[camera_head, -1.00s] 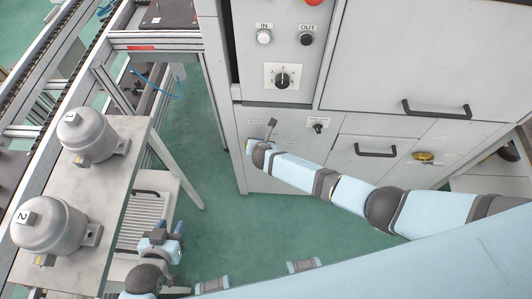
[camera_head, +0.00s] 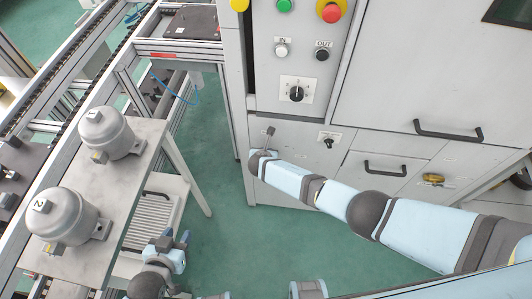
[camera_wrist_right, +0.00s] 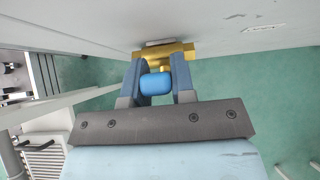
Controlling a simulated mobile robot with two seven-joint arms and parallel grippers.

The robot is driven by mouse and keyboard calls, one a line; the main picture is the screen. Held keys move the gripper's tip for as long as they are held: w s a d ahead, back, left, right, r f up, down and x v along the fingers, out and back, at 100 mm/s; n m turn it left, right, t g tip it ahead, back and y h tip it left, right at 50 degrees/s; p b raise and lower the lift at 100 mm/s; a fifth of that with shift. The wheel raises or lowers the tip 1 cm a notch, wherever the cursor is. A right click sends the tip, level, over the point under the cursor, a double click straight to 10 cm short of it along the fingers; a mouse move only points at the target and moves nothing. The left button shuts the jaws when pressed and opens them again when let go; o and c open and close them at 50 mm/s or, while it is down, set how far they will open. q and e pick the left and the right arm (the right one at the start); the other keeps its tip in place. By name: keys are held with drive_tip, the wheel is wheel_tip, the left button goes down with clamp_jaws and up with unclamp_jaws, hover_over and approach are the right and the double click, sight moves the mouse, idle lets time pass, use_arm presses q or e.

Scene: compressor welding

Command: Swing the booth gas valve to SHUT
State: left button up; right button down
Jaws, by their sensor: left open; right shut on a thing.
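In the right wrist view, the brass gas valve body (camera_wrist_right: 178,52) sits against the pale booth wall. Its blue handle (camera_wrist_right: 156,85) lies between the two fingers of my right gripper (camera_wrist_right: 155,72), which is shut on it. In the head view, my right arm reaches to the lower left of the booth front, and the right gripper (camera_head: 254,160) is at the panel there. The valve is hidden behind the arm in that view. My left gripper (camera_head: 177,241) is open and empty, low beside the grey side table.
Two grey compressors, marked 1 (camera_head: 108,133) and 2 (camera_head: 62,216), stand on the side table (camera_head: 128,185). The booth (camera_head: 385,75) carries a rotary switch (camera_head: 297,91), push buttons and black handles. A yellow fitting (camera_head: 433,179) is at its lower right. Green floor between is clear.

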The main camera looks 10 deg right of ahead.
drive_tip(key=c, duration=1)
unclamp_jaws()
drive_tip(key=shift+o, duration=0.2)
drive_tip(key=p+v, duration=0.3)
drive_tip(key=v, duration=1)
drive_tip(key=shift+s+r, duration=0.25)
drive_tip(key=shift+s, duration=0.05)
drive_tip(key=shift+a, duration=0.1)
